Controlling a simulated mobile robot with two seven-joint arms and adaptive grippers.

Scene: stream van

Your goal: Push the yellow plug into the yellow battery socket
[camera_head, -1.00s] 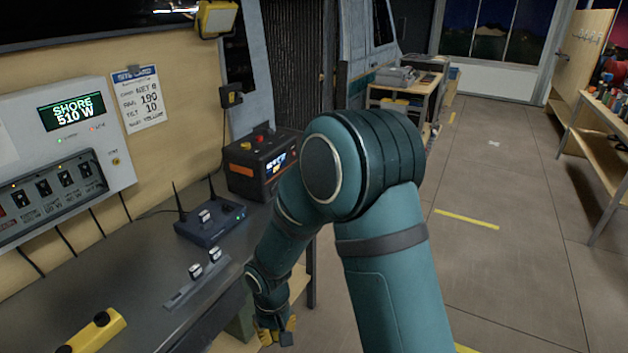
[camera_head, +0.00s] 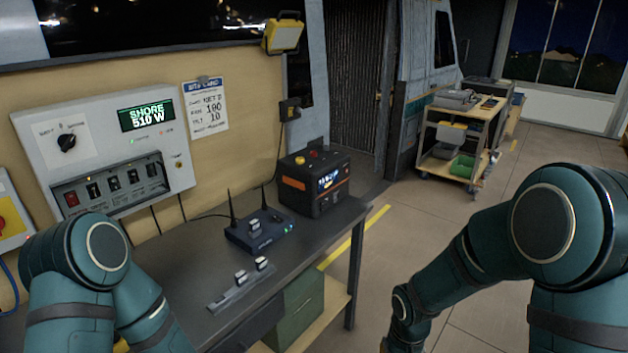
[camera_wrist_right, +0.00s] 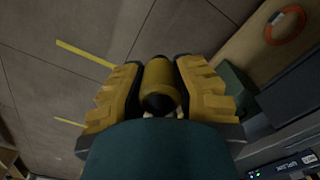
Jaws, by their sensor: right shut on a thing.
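A yellow cylindrical plug (camera_wrist_right: 157,78) with a dark round end is between the yellow fingers of my right gripper (camera_wrist_right: 158,88) in the right wrist view. The gripper is shut on it, above the floor and beside the bench. The black and orange battery box (camera_head: 314,184) stands at the far end of the bench in the head view. A red knob and a small yellow fitting (camera_head: 314,154) are on its top; I cannot tell whether the yellow fitting is the socket. The plug is well apart from the battery.
A blue router (camera_head: 259,232) with antennas stands near the battery on the dark bench (camera_head: 195,262). A cart (camera_head: 458,140) stands behind. Floor between bench and cart is clear.

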